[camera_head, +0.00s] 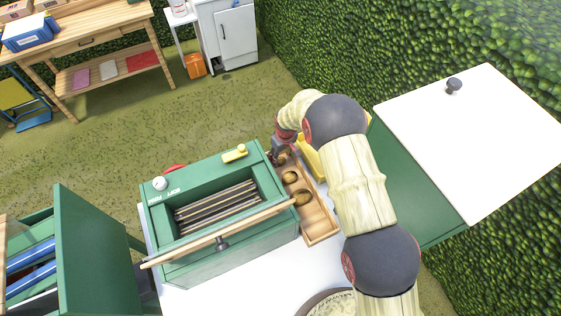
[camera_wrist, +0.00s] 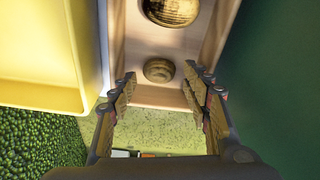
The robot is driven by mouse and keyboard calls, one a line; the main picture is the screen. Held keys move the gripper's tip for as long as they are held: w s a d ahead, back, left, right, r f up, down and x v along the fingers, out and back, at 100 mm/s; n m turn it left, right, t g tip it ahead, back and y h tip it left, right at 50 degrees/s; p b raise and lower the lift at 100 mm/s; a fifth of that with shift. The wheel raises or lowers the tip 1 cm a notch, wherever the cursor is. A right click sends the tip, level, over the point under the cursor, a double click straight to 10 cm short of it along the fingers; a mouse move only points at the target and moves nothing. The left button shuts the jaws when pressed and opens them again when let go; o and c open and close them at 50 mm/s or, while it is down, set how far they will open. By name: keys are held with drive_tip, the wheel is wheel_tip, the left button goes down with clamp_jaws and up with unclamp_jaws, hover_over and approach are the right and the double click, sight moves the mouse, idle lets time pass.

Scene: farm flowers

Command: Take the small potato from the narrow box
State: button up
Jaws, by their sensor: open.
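The narrow wooden box (camera_head: 319,224) stands along the right side of the green machine, with brown potatoes in a row inside it. The small potato (camera_wrist: 159,70) lies near the box's end wall in the wrist view. A larger potato (camera_wrist: 172,10) is behind it, cut by the top edge. In the head view my gripper (camera_head: 277,156) is at the far end of the box and partly covers that end. In the wrist view my gripper (camera_wrist: 160,79) is open and empty, its fingertips on either side of the small potato. I cannot tell whether they touch it.
The green machine (camera_head: 165,213) with a wooden lever (camera_head: 225,232) stands close beside the box. A yellow container (camera_wrist: 45,50) is on the box's other side. A green cabinet with a white top (camera_head: 480,135) stands at right.

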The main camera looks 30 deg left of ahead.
sight(281, 159)
drive_tip(key=f, duration=0.3)
drive_tip(key=shift+w+a+f, duration=0.15)
drive_tip(key=shift+a+f, duration=0.05)
drive_tip(key=shift+c, duration=1)
drive_tip(key=c, duration=0.7)
